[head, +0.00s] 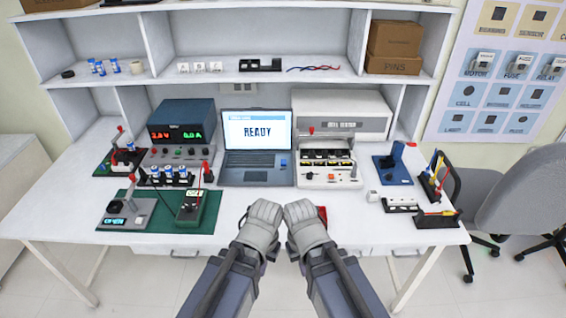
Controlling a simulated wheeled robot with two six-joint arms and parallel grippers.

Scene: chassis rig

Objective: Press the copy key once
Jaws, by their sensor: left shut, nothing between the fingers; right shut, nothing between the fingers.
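No key in the head view carries a label that I can read as copy. An open laptop (257,133) stands at the middle back of the bench, with READY on its screen. A small blue patch (284,162) shows at the right of its keyboard deck. A cream machine (340,115) stands to its right, with a tray of cells and small orange and red buttons (331,177) on its front. My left gripper (264,211) and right gripper (299,211) are shut and empty, side by side above the front edge, apart from the laptop and the machine.
A green mat (160,223) with a meter and an OPEN display lies at front left. A power supply (182,123) stands behind it. A blue fixture (391,168) and tool racks (437,218) are at right. A red object (322,214) is partly hidden behind my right gripper. The white bench before the laptop is clear.

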